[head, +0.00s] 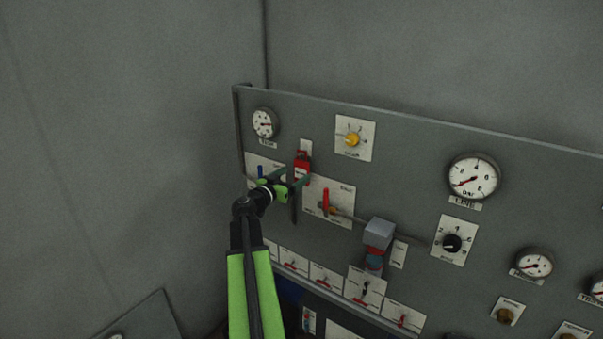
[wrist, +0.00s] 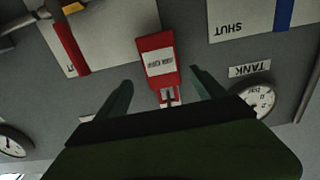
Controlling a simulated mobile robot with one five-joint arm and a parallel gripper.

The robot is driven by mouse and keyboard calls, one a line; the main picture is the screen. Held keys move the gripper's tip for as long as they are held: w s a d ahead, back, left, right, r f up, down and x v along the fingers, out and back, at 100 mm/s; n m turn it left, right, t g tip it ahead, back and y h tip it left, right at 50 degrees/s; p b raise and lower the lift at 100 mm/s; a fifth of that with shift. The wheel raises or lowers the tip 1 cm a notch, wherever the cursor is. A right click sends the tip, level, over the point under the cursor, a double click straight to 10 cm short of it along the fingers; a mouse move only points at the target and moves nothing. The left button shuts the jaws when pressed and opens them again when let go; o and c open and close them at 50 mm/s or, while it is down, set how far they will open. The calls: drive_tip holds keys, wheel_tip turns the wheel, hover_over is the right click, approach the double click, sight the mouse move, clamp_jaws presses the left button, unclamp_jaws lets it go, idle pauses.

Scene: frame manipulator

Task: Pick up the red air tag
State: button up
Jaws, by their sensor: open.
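The red air tag (head: 302,161) hangs on the grey panel in the head view, under a small white plate near the panel's upper left. In the wrist view the red tag (wrist: 160,62) shows a white label and a small metal piece at its narrow end. My gripper (head: 291,186) is open in front of the panel, just below the tag in the head view. In the wrist view its two dark fingers (wrist: 162,92) stand on either side of the tag's narrow end, with visible gaps. I cannot tell how far the fingertips are from the panel.
A red lever (head: 326,201) on a white plate is right of my gripper, and a blue lever (head: 261,172) is left of it. The TANK gauge (head: 264,124) is up and left. A grey box (head: 379,233) juts out at lower right. Bare wall lies left.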

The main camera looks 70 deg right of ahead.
sight(301, 170)
drive_tip(key=x, duration=0.4)
drive_tip(key=shift+w+d+f, duration=0.1)
drive_tip(key=shift+d+f, duration=0.05)
drive_tip(key=shift+d, duration=0.3)
drive_tip(key=shift+a, duration=0.1)
drive_tip(key=shift+c, duration=0.3)
drive_tip(key=c, duration=1.4)
